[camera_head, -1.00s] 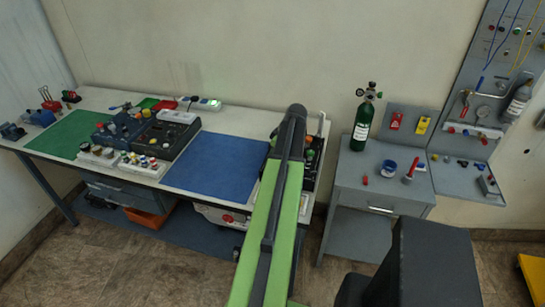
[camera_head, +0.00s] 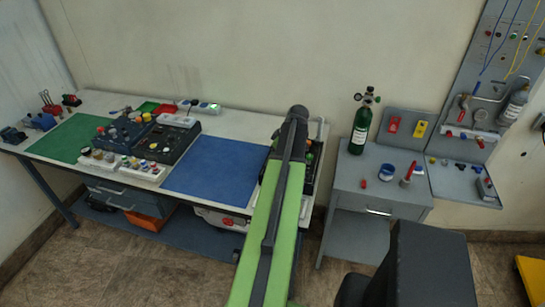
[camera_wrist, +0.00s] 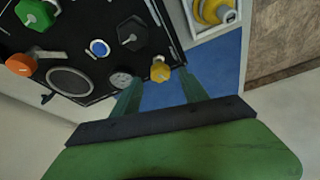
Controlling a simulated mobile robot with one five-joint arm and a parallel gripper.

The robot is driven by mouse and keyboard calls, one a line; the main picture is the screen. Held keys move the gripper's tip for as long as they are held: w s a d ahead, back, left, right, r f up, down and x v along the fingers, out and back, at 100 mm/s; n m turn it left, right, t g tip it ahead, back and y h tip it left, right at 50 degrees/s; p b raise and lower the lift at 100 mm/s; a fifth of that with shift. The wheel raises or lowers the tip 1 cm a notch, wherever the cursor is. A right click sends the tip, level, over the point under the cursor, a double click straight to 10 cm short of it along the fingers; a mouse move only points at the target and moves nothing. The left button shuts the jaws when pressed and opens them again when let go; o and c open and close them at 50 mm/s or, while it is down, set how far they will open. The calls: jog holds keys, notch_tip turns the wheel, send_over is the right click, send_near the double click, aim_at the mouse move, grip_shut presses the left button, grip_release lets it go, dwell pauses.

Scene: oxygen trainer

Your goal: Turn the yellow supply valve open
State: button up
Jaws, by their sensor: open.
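The yellow supply valve (camera_wrist: 160,71) is a small yellow knob near the edge of a black panel (camera_wrist: 100,15) in the wrist view. My gripper (camera_wrist: 160,82) is open, with one finger on each side of the view below the knob. The knob shows between and just beyond the fingertips. I cannot tell whether either finger touches it. In the head view the panel (camera_head: 311,168) at the workbench's right end is mostly hidden behind my arm, and my gripper and the yellow knob cannot be made out there.
Green (camera_wrist: 36,17) and orange (camera_wrist: 20,64) knobs stand farther left. A blue mat (camera_head: 213,168) lies left of the panel; a green cylinder (camera_head: 361,128) stands right.

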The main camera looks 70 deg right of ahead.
jog(key=p+v, duration=1.2)
jog(key=v, duration=0.3)
jog(key=shift+p, duration=0.3)
jog(key=shift+w, duration=0.15)
